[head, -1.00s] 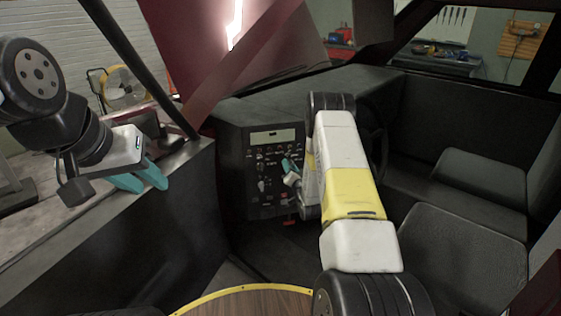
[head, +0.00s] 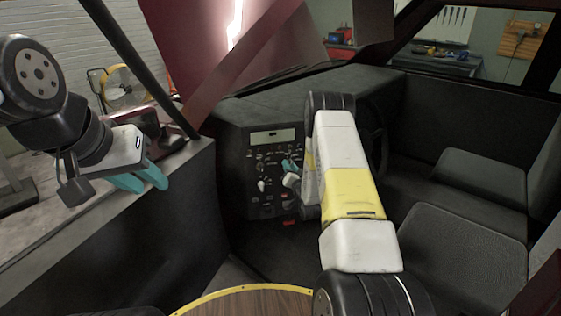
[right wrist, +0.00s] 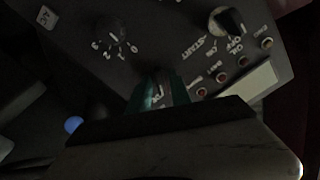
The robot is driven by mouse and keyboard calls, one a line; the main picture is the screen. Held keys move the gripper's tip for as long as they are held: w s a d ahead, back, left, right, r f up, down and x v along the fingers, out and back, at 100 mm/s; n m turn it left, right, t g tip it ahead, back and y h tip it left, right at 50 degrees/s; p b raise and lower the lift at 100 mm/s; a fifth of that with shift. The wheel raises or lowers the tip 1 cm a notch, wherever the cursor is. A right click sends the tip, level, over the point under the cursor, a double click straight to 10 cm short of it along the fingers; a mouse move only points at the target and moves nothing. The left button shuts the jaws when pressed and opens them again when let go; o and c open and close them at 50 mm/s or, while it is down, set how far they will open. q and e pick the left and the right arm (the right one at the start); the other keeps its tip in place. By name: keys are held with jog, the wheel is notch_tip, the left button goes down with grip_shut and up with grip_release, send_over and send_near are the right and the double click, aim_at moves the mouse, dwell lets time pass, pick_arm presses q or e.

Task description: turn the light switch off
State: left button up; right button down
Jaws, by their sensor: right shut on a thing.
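The dashboard control panel (head: 262,180) stands in the middle of the head view, with dark knobs, small buttons and a pale display. My right gripper (head: 287,165) is against the panel's upper right part. In the right wrist view, its teal fingers (right wrist: 162,92) are shut on a small control between them, mostly hidden. I cannot tell whether this is the light switch. A knob marked 0 to 3 (right wrist: 113,32) is left of the fingers, and a START/OFF knob (right wrist: 228,22) is to the right. My left gripper (head: 140,180) is open and empty, far left of the panel.
A dark seat (head: 465,245) is at the right. A wooden round surface with a yellow rim (head: 245,289) is at the bottom. Red buttons (right wrist: 203,92) sit close right of the fingers.

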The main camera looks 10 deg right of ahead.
jog(key=n, duration=0.6)
dwell(0.6)
jog(key=c, duration=1.5)
grip_release()
jog(key=shift+s, duration=0.15)
jog(key=s, duration=0.7)
jog(key=shift+s+d, duration=0.15)
jog(key=shift+s, duration=0.15)
